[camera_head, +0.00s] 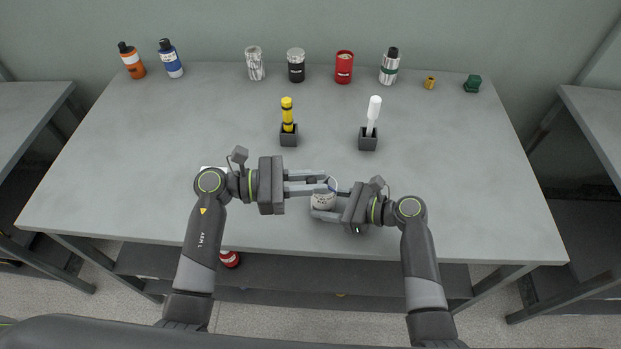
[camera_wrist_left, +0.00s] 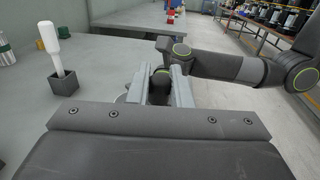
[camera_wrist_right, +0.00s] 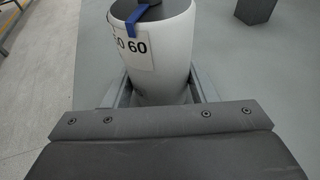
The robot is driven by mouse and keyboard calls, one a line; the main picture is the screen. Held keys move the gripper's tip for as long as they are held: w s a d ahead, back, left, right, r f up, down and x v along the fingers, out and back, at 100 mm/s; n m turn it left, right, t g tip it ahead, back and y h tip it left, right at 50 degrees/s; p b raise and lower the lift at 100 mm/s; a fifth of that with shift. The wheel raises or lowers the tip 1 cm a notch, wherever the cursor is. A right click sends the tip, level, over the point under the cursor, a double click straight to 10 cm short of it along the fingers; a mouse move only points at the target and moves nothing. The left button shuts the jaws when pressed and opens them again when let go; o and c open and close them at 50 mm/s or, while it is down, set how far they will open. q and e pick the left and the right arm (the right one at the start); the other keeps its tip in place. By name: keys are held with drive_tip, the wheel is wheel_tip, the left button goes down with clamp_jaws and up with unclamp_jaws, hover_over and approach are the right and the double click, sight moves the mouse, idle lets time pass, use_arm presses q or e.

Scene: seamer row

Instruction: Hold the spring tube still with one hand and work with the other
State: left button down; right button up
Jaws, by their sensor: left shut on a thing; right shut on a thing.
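The spring tube is a pale upright cylinder (camera_head: 323,203) near the table's front middle. In the right wrist view the tube (camera_wrist_right: 165,75) carries a white label reading 60, with a blue strip over its rim. My right gripper (camera_head: 325,212) is shut around the tube's sides, low in the head view. My left gripper (camera_head: 328,182) is at the tube's top, shut on a dark rounded piece (camera_wrist_left: 159,86) that shows between its fingers in the left wrist view. A dark part also shows at the tube's mouth in the right wrist view; I cannot tell whether it is the same piece.
Two dark holders stand behind the grippers, one with a yellow tool (camera_head: 287,113), one with a white-handled tool (camera_head: 373,112). Bottles and cans, such as a red can (camera_head: 344,67), line the back edge. A white item (camera_head: 213,169) lies partly behind my left arm.

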use_arm(q)
drive_tip(key=c, duration=1.3)
unclamp_jaws()
drive_tip(key=shift+c, duration=0.2)
drive_tip(key=shift+a, duration=0.1)
drive_tip(key=s+a, duration=0.1)
drive_tip(key=a, duration=1)
drive_tip(key=shift+s+a, duration=0.25)
drive_tip(key=shift+a, duration=0.15)
use_arm(e)
drive_tip(key=o, duration=0.8)
drive_tip(key=shift+o, duration=0.2)
